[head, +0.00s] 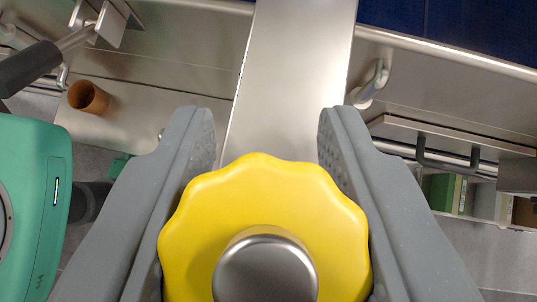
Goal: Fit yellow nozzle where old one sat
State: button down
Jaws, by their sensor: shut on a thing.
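The yellow nozzle (262,195) fills the lower middle of the head view. It has a scalloped rim and a round metal piece (265,268) at its centre, cut by the bottom edge of the picture. My gripper (267,135) has one grey finger on each side of the nozzle and is shut on it. The fingertips reach past the nozzle's far rim. I cannot make out an old nozzle's seat in this view; the nozzle and fingers hide part of the scene.
A broad metal bar (293,75) runs up behind the nozzle. At left are a brown cup-like piece (88,97) on a metal plate and a teal rounded body (30,205). At right are a metal panel with a dark handle (440,158) and a bent metal hook (374,82). A dark blue surface lies at top right.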

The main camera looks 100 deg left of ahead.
jog(key=shift+f+b, duration=0.4)
jog(key=shift+b, duration=0.05)
jog(key=c, duration=0.9)
grip_release()
jog(key=shift+c, duration=0.2)
jog(key=shift+d+r, duration=0.1)
jog(key=p+v, duration=0.1)
jog(key=v, duration=1.2)
jog(key=shift+d, duration=0.2)
jog(key=shift+w+r, duration=0.1)
jog(key=shift+w, duration=0.05)
